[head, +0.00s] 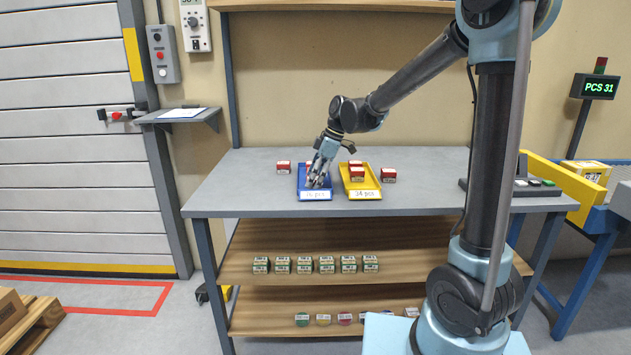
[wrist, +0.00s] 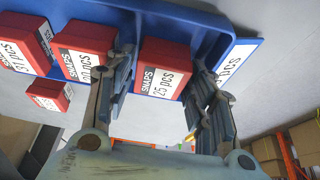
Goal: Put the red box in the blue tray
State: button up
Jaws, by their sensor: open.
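The blue tray (head: 302,186) lies on the grey worktop, with a white label on its front edge. Its blue side (wrist: 180,15) fills the top of the wrist view. My gripper (head: 317,182) reaches down into it. In the wrist view my open fingers (wrist: 163,75) stand on either side of a red box marked 25 pcs (wrist: 165,62), which sits in the tray near its label end. Whether the fingers touch it I cannot tell. More red boxes (wrist: 84,48) are in a row beside it. In the head view my gripper mostly hides the tray's contents.
A yellow tray (head: 374,190) with red boxes (head: 357,175) stands right beside the blue tray. Single red boxes stand left of the blue tray (head: 283,168) and right of the yellow tray (head: 389,176). The worktop is clear at the left. Several small boxes line the shelf below.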

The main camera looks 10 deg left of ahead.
jog(key=v, duration=1.2)
jog(key=shift+d, duration=0.2)
jog(key=s+d+f+m+t+h, duration=0.1)
jog(key=s+d+f+m, duration=0.2)
jog(key=d, duration=0.5)
jog(key=s+d+f+m, duration=0.1)
jog(key=s+d+m, duration=0.3)
jog(key=d, duration=0.3)
jog(key=s+d+f+m+t+h, duration=0.1)
jog(key=s+d+f+m, duration=0.2)
jog(key=d, duration=0.5)
jog(key=s+d+f+m+t+h, duration=0.1)
jog(key=s+d+f+m+h, duration=0.1)
jog(key=s+d+f+m, duration=0.8)
jog(key=s+d+f, duration=0.2)
jog(key=s+d, duration=0.1)
jog(key=s, duration=0.1)
jog(key=shift+f+m, duration=0.2)
jog(key=shift+m, duration=0.1)
jog(key=shift+s, duration=0.1)
